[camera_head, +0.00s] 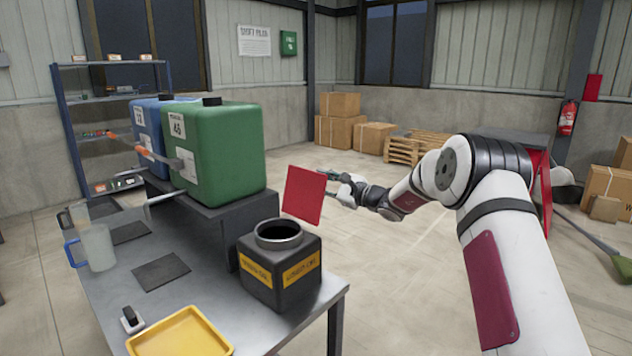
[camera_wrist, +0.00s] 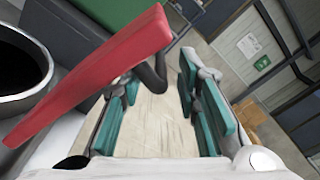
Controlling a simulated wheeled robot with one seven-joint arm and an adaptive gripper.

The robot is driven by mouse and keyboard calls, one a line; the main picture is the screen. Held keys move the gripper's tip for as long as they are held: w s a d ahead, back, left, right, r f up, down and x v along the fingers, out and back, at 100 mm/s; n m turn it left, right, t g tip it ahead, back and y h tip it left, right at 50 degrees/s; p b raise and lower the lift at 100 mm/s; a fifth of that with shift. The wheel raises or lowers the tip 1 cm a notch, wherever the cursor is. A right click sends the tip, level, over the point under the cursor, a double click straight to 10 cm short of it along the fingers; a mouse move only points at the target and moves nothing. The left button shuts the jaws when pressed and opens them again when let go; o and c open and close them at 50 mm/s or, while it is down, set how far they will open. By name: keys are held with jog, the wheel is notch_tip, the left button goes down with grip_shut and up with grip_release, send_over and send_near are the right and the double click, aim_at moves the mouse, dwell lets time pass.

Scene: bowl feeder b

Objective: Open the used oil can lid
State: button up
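The used oil can (camera_head: 279,272) is a black, square-shouldered can with yellow labels near the table's right corner. Its round mouth (camera_head: 279,233) is uncovered, and its dark opening also shows at the left of the wrist view (camera_wrist: 18,66). The red square lid (camera_head: 304,195) stands raised, steeply tilted, at the mouth's right side. In the wrist view the lid (camera_wrist: 95,72) crosses the left half. I cannot see its hinge clearly. My gripper (camera_head: 334,190) is just right of the lid, on its outer side.
A green canister (camera_head: 225,155) and a blue one (camera_head: 148,125) stand on a dark raised stand behind the can. A clear jug (camera_head: 97,247) and a yellow tray (camera_head: 180,335) are on the table (camera_head: 205,285).

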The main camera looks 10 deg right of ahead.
aim_at(311, 177)
jog(key=shift+x, duration=1.25)
jog(key=shift+c, duration=0.6)
grip_shut()
jog(key=shift+w, duration=0.1)
jog(key=shift+b, duration=0.35)
jog(key=shift+a+r+n+b, duration=0.2)
jog(key=shift+a+n+b, duration=0.1)
jog(key=shift+n, duration=0.1)
jog(key=shift+s+a+r, duration=0.45)
jog(key=shift+s+a, duration=0.2)
jog(key=shift+s, duration=0.05)
